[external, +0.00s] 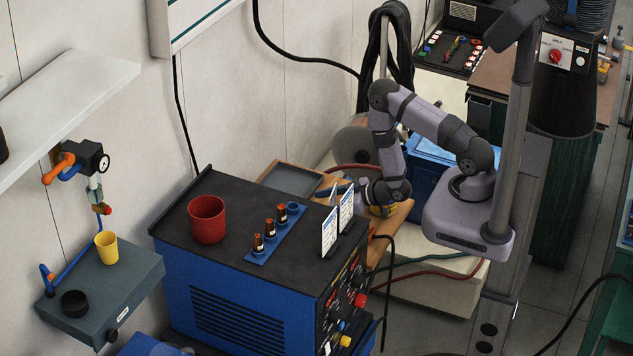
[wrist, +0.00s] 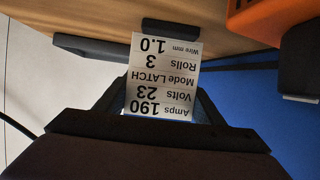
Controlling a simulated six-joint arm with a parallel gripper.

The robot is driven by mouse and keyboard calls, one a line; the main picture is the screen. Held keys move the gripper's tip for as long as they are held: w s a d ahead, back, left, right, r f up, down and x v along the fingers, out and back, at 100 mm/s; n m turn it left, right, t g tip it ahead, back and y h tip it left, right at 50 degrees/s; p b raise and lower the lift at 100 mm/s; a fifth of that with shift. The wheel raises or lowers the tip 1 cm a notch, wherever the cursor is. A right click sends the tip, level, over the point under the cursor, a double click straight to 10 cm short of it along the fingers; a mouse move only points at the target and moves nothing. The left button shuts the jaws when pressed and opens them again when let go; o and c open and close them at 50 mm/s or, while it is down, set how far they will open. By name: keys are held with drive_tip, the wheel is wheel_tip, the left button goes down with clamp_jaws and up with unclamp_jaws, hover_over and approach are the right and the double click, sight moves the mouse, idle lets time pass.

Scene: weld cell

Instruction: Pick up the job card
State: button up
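In the external view, two white printed cards stand upright at the right edge of the blue machine's black top: a front card (external: 329,232) and a rear card (external: 346,209). I cannot tell from this view which is the job card. My gripper (external: 333,190) is low, just behind the rear card. In the wrist view, a white card (wrist: 163,75) with upside-down black print (Amps 190, Volts 23, Mode LATCH) fills the middle. Its Amps end meets my dark gripper (wrist: 160,115) at the bottom. Whether the fingers touch it is unclear.
A red cup (external: 207,219) and a blue rack (external: 273,236) with several small copper-coloured parts stand on the machine top. A grey tray (external: 291,180) lies behind. An orange object (wrist: 275,30) shows at upper right in the wrist view, near a wooden surface (wrist: 80,22).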

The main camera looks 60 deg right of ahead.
drive_tip(key=shift+c, duration=1)
drive_tip(key=shift+r, duration=0.2)
wheel_tip(320, 180, up, 10)
drive_tip(key=shift+f+b, duration=0.15)
drive_tip(key=shift+b, duration=0.3)
